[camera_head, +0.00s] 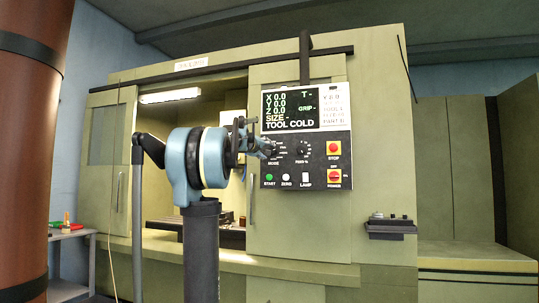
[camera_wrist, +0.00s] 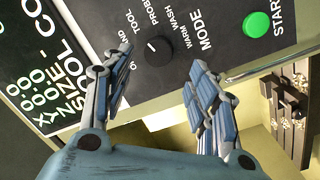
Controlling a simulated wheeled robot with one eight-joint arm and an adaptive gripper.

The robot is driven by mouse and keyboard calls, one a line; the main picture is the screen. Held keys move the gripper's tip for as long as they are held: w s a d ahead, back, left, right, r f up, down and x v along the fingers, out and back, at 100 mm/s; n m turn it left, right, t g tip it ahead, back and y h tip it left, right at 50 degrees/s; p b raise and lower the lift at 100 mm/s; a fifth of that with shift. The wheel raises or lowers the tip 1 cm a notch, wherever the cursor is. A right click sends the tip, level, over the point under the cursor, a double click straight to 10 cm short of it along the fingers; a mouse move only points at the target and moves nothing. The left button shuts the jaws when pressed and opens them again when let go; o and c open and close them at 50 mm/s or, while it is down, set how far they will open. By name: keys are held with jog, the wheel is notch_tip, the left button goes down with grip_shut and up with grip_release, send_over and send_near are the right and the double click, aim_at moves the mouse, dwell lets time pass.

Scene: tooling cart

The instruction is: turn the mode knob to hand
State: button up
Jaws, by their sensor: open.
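The mode knob (camera_wrist: 157,47) is a dark round knob on the black panel in the wrist view, with TOOL, PROBE, WARM and WASH printed around it. The HAND label (camera_wrist: 122,35) is partly covered by a finger. A small light mark shows on the knob, but I cannot tell clearly which label it points to. My gripper (camera_wrist: 160,62) is open, with one finger on each side of the knob; I cannot tell whether either touches it.
The control panel (camera_head: 340,195) also has a feed knob (camera_head: 303,149) just right of my gripper, a green start button (camera_wrist: 257,24), a lamp switch (camera_head: 306,177) and red stop (camera_head: 333,148) and power (camera_head: 334,176) controls. The screen (camera_head: 290,107) is above and reads TOOL COLD.

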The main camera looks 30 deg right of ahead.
aim_at(273, 151)
jog(key=shift+x, duration=2.85)
